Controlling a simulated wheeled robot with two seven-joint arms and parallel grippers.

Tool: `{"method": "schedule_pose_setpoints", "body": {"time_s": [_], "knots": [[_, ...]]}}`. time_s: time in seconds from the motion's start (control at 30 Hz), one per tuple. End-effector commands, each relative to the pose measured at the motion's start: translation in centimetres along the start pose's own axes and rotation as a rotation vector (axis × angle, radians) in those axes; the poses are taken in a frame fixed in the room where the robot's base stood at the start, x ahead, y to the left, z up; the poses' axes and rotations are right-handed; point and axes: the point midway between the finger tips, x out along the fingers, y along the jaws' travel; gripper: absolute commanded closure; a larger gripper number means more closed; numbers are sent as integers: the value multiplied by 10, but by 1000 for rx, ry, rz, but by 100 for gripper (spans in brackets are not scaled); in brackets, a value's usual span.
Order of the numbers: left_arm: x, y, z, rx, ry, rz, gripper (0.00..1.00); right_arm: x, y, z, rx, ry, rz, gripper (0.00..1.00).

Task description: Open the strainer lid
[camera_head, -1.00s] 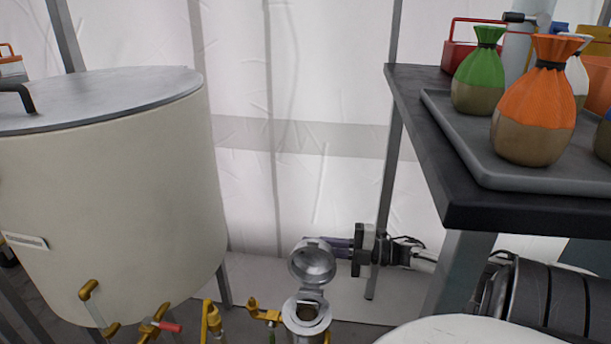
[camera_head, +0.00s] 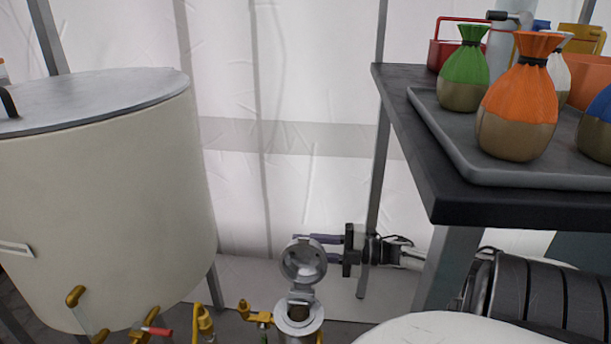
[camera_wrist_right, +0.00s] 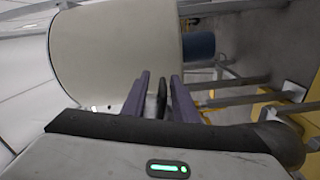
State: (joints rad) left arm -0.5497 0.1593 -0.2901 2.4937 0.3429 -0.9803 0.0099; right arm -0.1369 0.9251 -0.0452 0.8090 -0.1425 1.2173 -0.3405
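The strainer (camera_head: 299,322) is a small metal cylinder low in the middle of the head view, with its round mouth showing. Its round metal lid (camera_head: 303,262) stands raised upright on the far side of the mouth. My right gripper (camera_head: 312,249) comes from the right, just behind the lid. Its two purple fingers are apart, and their tips are partly hidden by the lid. The right wrist view shows both fingers (camera_wrist_right: 158,88) spread, with a dark narrow shape between them that I cannot identify. My left gripper is out of view.
A large pale tank (camera_head: 105,190) stands at the left, with brass valves (camera_head: 150,332) below. A dark table (camera_head: 480,205) at the right carries a tray (camera_head: 455,140) with tied sacks. A pale wall is behind.

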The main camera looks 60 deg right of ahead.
Motion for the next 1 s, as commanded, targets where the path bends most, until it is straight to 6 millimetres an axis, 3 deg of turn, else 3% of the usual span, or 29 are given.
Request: {"method": "schedule_pose_setpoints", "body": {"time_s": [0.17, 0.6, 1.0], "knots": [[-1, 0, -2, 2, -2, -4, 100, -14, 1, 1, 0, -3, -2, 74], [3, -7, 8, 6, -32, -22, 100, -92, 0, 1, 0, -3, -1, 74], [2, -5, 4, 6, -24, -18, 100, -104, 0, 0, 0, 0, 0, 74]]}}
